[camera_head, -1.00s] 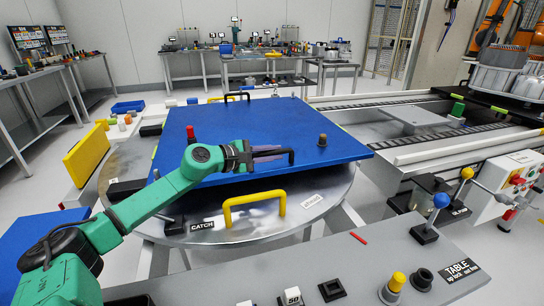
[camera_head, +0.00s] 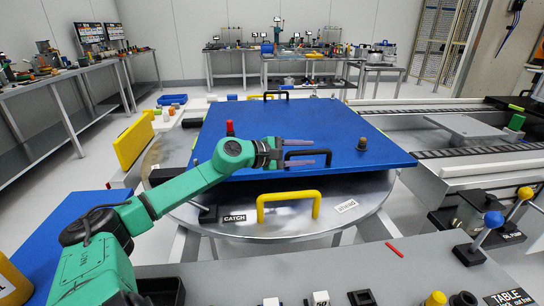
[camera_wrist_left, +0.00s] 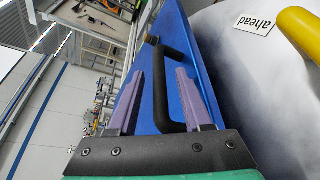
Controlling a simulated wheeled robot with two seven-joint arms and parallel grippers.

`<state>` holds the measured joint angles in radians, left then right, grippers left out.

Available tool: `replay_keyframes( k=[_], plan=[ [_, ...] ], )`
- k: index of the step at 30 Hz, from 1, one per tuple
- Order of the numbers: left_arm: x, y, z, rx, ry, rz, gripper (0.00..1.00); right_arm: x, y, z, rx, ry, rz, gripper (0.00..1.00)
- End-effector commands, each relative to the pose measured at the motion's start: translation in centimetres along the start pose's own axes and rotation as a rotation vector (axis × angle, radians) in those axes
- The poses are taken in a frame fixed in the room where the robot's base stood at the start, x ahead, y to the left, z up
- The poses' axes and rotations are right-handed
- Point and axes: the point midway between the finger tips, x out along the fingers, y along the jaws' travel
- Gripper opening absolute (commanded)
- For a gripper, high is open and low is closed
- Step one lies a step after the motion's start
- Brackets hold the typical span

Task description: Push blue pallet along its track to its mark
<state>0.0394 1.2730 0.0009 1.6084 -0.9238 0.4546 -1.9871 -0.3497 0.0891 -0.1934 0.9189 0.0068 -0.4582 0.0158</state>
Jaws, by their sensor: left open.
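The blue pallet (camera_head: 360,150) is a flat blue plate on the round metal turntable (camera_head: 240,222), in the middle of the head view. A black handle (camera_head: 310,156) stands at its near edge; it also shows in the left wrist view (camera_wrist_left: 175,90). My left gripper (camera_head: 318,151) is open at this handle, with its purple fingers on either side of the bar and a visible gap. In the wrist view the fingers (camera_wrist_left: 158,75) straddle the handle. The conveyor track (camera_head: 465,152) runs off to the right. I cannot make out the pallet's mark. My right gripper is not in view.
A yellow handle (camera_head: 288,205) stands on the turntable's near rim, beside a CATCH label (camera_head: 234,218). A red knob (camera_head: 229,128) and a brown knob (camera_head: 362,143) stand on the pallet. A grey control panel (camera_head: 330,275) with levers is in front. A yellow block (camera_head: 133,143) is at left.

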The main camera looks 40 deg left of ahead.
Motion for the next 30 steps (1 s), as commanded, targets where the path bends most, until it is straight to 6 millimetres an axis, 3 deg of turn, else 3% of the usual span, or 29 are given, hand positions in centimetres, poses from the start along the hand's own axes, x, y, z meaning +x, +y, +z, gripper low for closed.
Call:
replay_keyframes(
  k=[6,16,22,30],
  plan=[
    [-1.4,-0.4,0.2,0.003,-0.004,-0.008,0.50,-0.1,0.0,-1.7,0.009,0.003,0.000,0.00],
    [-4.5,-0.1,0.2,0.003,-0.003,-0.005,0.50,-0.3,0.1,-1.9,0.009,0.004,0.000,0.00],
    [-8.1,0.0,0.2,0.001,-0.004,-0.001,0.50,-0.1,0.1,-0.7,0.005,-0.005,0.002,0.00],
    [-12.5,-0.1,0.2,0.004,-0.003,-0.004,0.50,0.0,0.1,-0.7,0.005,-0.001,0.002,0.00]
  ],
)
